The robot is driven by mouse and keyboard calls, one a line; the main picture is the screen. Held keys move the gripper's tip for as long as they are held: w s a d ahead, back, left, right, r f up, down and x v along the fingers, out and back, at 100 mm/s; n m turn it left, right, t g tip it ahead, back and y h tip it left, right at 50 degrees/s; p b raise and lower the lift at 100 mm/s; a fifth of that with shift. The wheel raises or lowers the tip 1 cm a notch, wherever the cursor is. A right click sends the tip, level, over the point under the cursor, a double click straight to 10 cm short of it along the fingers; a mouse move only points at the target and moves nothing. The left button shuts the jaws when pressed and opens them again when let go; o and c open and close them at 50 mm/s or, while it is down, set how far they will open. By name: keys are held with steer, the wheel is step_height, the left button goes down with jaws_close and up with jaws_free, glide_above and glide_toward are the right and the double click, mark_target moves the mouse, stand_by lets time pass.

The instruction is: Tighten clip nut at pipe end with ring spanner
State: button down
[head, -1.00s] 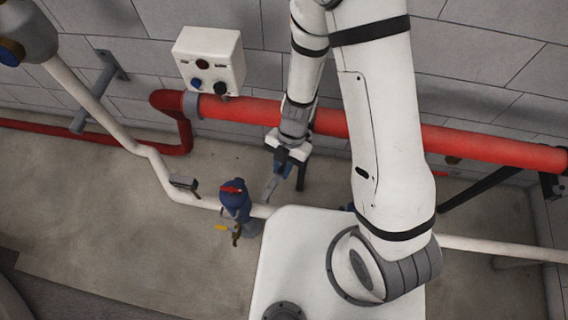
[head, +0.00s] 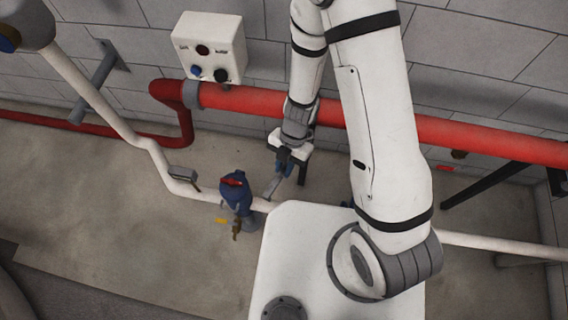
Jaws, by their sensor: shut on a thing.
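My gripper (head: 286,160) hangs in front of the wall, below the thick red pipe (head: 440,130). It is shut on a spanner (head: 273,186), which shows a blue part at the jaws and a grey shaft slanting down to the left. The spanner's lower end is close to the white pipe (head: 208,199), just right of the blue valve (head: 236,190). I cannot tell whether it touches anything. The clip nut cannot be made out at this size. A grey collar (head: 191,94) sits around the red pipe near its left bend.
A white control box (head: 208,48) with knobs is on the block wall above the red pipe. The blue valve has a red top and a yellow part. Open concrete floor (head: 110,215) lies at left.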

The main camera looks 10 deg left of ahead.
steer(key=shift+f+b, duration=0.9)
steer(key=shift+f, duration=0.5)
stand_by(0.5)
steer(key=w+a+m+t+y+p, duration=0.2)
steer(key=w+a+m+p, duration=0.2)
steer(key=w+a+m, duration=0.2)
steer(key=shift+w+a+m, duration=0.4)
steer(key=shift+a+m, duration=0.2)
steer(key=shift+m, duration=0.5)
steer(key=shift+s+d+r+n, duration=0.15)
steer(key=shift+s+d+n, duration=0.15)
steer(key=shift+s, duration=0.15)
steer(key=shift+r, duration=0.1)
steer(key=shift+r, duration=2.45)
steer(key=shift+a, duration=0.1)
